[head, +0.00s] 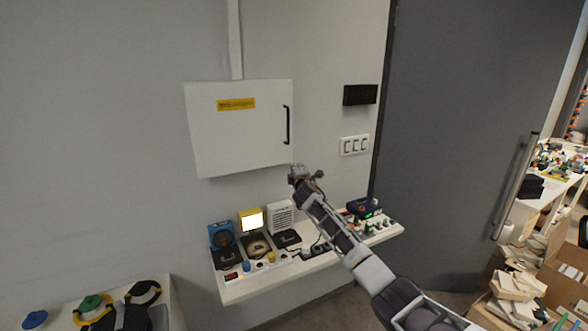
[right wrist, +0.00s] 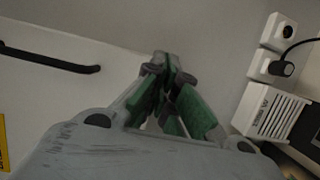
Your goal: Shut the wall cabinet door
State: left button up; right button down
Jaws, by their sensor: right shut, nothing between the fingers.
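The white wall cabinet door (head: 240,140) faces me on the grey wall, with a yellow label (head: 236,104) and a black vertical handle (head: 287,125) near its right edge. I see no clear gap at its edge, but cannot tell whether it is fully flush. My right gripper (head: 296,174) is just below and right of the door's lower right corner. In the right wrist view its green-padded fingers (right wrist: 167,60) are shut and empty. There the handle (right wrist: 48,57) is to the left, apart from the fingers. My left gripper is not in view.
A white shelf (head: 235,288) with several devices is below the cabinet and under my right arm. Switches (head: 354,145) and a black display (head: 360,95) are on the wall to the right. A grey door (head: 460,110) with a long handle stands further right.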

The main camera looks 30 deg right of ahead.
jog(key=s+d+b, duration=0.1)
jog(key=s+d, duration=0.5)
dwell(0.6)
dwell(0.5)
